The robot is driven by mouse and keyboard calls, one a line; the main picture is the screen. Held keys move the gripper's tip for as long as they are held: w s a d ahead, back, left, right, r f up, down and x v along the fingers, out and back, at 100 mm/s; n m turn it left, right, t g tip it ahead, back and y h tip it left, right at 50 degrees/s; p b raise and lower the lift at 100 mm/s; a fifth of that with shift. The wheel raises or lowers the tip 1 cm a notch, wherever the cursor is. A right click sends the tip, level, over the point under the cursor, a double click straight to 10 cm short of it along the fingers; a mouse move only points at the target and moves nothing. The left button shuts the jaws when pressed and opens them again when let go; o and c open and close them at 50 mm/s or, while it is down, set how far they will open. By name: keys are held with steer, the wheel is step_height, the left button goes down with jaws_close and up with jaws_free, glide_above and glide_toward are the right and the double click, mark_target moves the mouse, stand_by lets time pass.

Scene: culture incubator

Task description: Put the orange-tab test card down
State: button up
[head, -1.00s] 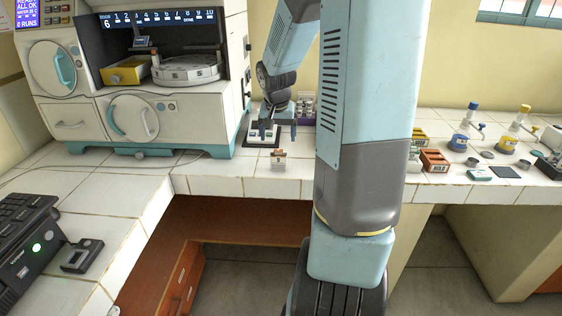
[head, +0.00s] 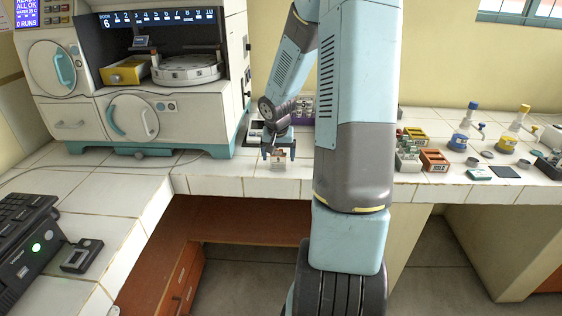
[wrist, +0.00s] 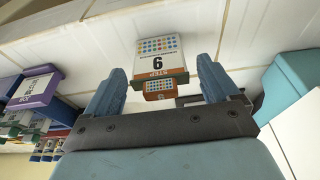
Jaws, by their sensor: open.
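My gripper (head: 278,155) is open over the front part of the bench, right of the incubator. I cannot tell whether the orange piece is the tab of the test card or part of a holder. Clear gaps show between this piece and both fingers. In the head view the small white-and-orange piece (head: 278,164) sits below the fingers, partly hidden by them.
The incubator (head: 175,120) stands left of the gripper. A purple-edged labelled block (wrist: 36,90) and several small items lie at left in the wrist view. Orange racks (head: 433,160) and bottles (head: 459,142) stand further right. The bench front edge (head: 225,188) is close to the gripper.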

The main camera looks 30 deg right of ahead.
steer(key=shift+f, duration=0.25)
steer(key=c, duration=1.1)
steer(key=shift+r, duration=0.1)
steer(key=shift+c, duration=0.2)
